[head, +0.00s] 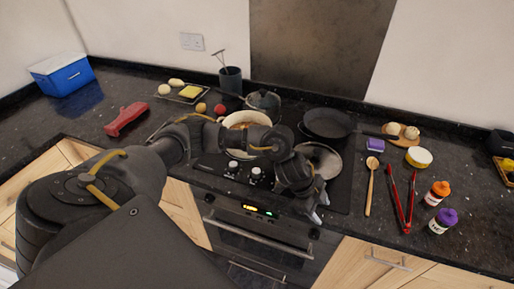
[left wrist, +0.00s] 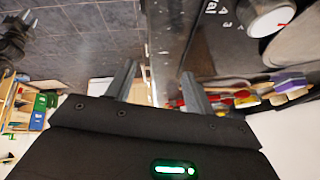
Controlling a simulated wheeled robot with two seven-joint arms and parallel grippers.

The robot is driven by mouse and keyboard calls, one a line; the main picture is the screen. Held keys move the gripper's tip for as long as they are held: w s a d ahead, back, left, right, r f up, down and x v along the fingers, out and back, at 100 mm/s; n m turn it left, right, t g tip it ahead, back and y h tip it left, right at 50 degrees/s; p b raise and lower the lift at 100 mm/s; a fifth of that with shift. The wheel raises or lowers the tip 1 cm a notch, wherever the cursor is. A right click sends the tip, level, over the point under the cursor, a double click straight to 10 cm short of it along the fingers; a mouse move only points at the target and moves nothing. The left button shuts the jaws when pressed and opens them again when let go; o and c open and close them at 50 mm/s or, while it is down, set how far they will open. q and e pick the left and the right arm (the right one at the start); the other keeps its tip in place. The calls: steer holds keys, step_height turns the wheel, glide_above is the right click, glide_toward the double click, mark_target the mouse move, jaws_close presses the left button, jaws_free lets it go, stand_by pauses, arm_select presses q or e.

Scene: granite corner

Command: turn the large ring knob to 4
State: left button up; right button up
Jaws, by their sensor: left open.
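A row of control knobs with pale tops sits along the front of the cooker; two show clearly, a left knob (head: 233,166) and a knob beside it (head: 256,172). I cannot tell which is the large ring knob or read its setting. My left gripper (head: 318,212) is open and empty at the cooker's front edge, right of these knobs, and its arm hides part of the row. In the left wrist view the fingers (left wrist: 158,78) stand apart, with a white-topped knob (left wrist: 272,17) with a red mark off to the upper right, not touched.
A cream pot (head: 243,119), a frying pan (head: 327,122) and a round lid (head: 326,158) are on the hob. A wooden spoon (head: 370,188), red tongs (head: 410,200) and jars (head: 437,193) lie to the right. The oven door (head: 257,245) is below. A dark shape at the wrist view's upper left is unclear.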

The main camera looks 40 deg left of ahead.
mark_target(256, 171)
arm_select(q)
steer(key=a+r+y, duration=0.1)
steer(key=a, duration=0.3)
steer(key=w+a+r+y, duration=0.1)
steer(key=a, duration=0.3)
steer(key=a+r+n+g+y, duration=0.1)
steer(key=a, duration=0.2)
steer(key=shift+w+a+r, duration=0.25)
steer(key=shift+w+a, duration=0.1)
steer(key=shift+a, duration=0.05)
steer(key=s+a+r+n+g+y, duration=0.2)
steer(key=a+r+n+y, duration=0.3)
steer(key=a, duration=0.8)
steer(key=f, duration=0.3)
steer(key=f+m+h, duration=0.1)
steer(key=f, duration=0.2)
steer(key=f+h+b, duration=0.1)
steer(key=f, duration=0.2)
steer(key=shift+w+a+f, duration=0.2)
steer(key=shift+w+f, duration=0.05)
steer(key=shift+w, duration=0.1)
steer(key=c, duration=1)
steer(key=shift+o, duration=0.2)
steer(key=shift+m, duration=0.4)
